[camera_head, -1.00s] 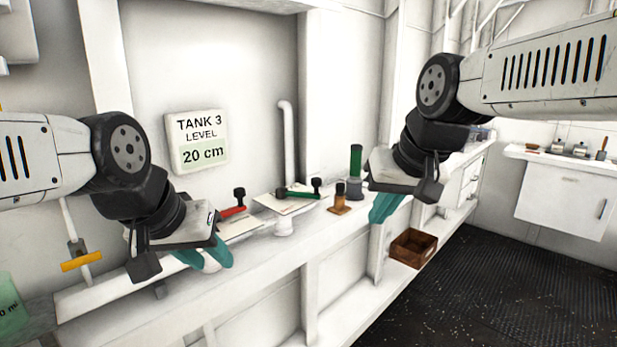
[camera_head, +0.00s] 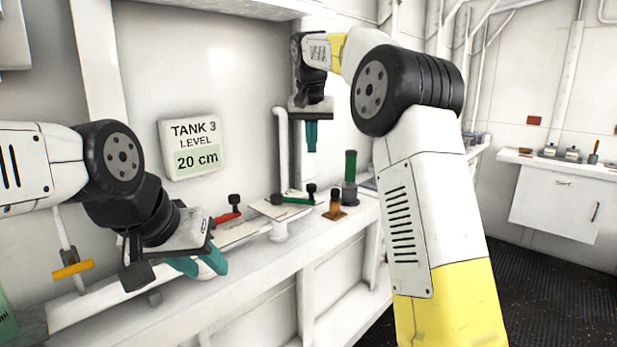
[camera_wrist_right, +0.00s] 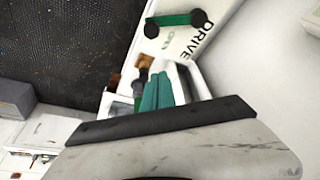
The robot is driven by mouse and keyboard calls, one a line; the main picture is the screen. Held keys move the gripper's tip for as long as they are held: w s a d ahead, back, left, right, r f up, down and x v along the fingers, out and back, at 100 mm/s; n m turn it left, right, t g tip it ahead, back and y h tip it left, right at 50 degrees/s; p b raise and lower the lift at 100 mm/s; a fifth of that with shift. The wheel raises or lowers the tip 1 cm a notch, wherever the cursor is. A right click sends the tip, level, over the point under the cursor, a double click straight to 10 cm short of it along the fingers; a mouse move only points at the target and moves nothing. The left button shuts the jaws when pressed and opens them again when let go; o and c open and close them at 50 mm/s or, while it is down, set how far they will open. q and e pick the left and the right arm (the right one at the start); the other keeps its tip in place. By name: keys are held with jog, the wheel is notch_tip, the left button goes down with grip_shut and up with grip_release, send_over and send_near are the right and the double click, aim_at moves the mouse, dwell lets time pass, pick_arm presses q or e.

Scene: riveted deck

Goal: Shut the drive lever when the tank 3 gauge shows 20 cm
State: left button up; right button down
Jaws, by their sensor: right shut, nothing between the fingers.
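The tank 3 gauge (camera_head: 193,147) on the wall reads 20 cm. The drive lever (camera_head: 293,200) is green with a black knob and lies over a pale plate on the bench. In the right wrist view, the green lever (camera_wrist_right: 176,19) lies on the plate marked DRIVE (camera_wrist_right: 193,42), with a small green word that looks like OPEN. My right gripper (camera_head: 312,150) is shut and empty, pointing down above and behind the lever; its teal fingers (camera_wrist_right: 157,92) also show in the wrist view. My left gripper (camera_head: 199,267) is open in front of the bench, left of the lever.
A red lever (camera_head: 228,216) lies left of the green one. An upright green-handled tool (camera_head: 350,168) and a small brown block (camera_head: 335,207) stand to its right. A pipe (camera_head: 281,145) rises behind. My right arm hides part of the bench.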

aim_at(310, 190)
jog(key=x, duration=0.8)
jog(key=shift+f, duration=0.3)
jog(key=s, duration=0.2)
jog(key=shift+s+a+f, duration=0.1)
jog(key=shift+s+f, duration=0.15)
jog(key=shift+f, duration=0.1)
jog(key=shift+s+a+f, duration=0.1)
jog(key=shift+s, duration=0.5)
jog(key=shift+s, duration=0.15)
jog(key=shift+s+a+m+h, duration=0.25)
jog(key=shift+s+m+h, duration=0.25)
jog(key=shift+s+m, duration=0.6)
jog(key=s+m, duration=0.1)
jog(key=m, duration=0.1)
jog(key=shift+s+a+m+g+h, duration=0.3)
jog(key=shift+s+a+m+g, duration=0.1)
jog(key=shift+s+a, duration=0.25)
jog(key=shift+s, duration=0.2)
jog(key=shift+a, duration=0.1)
